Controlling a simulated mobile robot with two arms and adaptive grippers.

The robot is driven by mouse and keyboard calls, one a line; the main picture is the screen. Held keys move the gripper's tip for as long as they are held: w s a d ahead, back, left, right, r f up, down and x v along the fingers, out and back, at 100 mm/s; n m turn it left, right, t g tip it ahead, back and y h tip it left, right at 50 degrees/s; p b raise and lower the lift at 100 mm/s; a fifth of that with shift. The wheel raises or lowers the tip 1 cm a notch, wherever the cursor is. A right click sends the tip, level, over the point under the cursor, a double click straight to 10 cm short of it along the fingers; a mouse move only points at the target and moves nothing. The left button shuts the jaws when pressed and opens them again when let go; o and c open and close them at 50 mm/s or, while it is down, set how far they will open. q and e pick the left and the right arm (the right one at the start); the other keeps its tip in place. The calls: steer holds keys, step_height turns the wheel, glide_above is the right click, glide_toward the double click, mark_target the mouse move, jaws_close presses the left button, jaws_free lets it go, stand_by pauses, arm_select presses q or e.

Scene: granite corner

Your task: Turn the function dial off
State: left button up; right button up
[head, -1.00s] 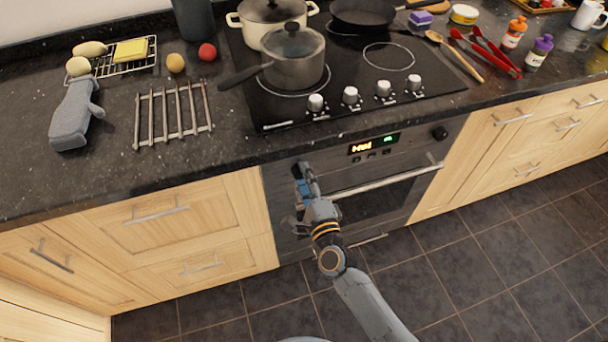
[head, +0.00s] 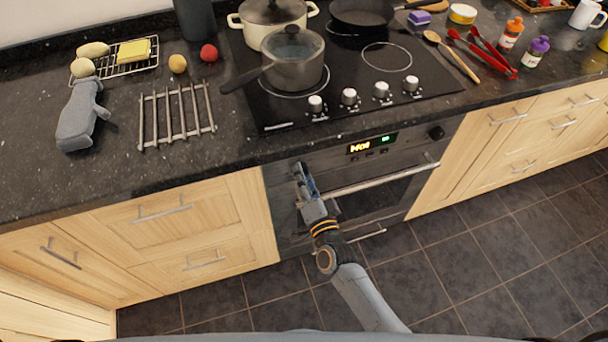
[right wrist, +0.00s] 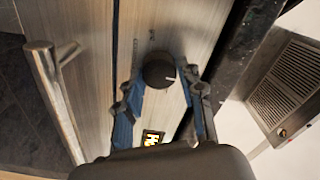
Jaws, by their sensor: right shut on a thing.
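The function dial (right wrist: 158,71) is a dark round knob on the oven's front panel, at the upper left of the oven. In the right wrist view it sits between the two fingers of my right gripper (right wrist: 163,88), and a white pointer mark on it points to the right of that picture. My right gripper (head: 304,172) is shut on the dial. In the head view the gripper hides the dial. The lit oven display (head: 372,145) lies to the right of the gripper, and it also shows in the right wrist view (right wrist: 152,137). My left gripper is out of view.
The oven handle (head: 385,179) runs across the door just below the panel. A second dark knob (head: 437,132) is at the panel's right end. The counter edge overhangs above, with a hob (head: 365,95) and pots on top. The floor in front is clear.

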stand_by(0.3)
steer(key=o, duration=1.2)
steer(key=v, duration=1.2)
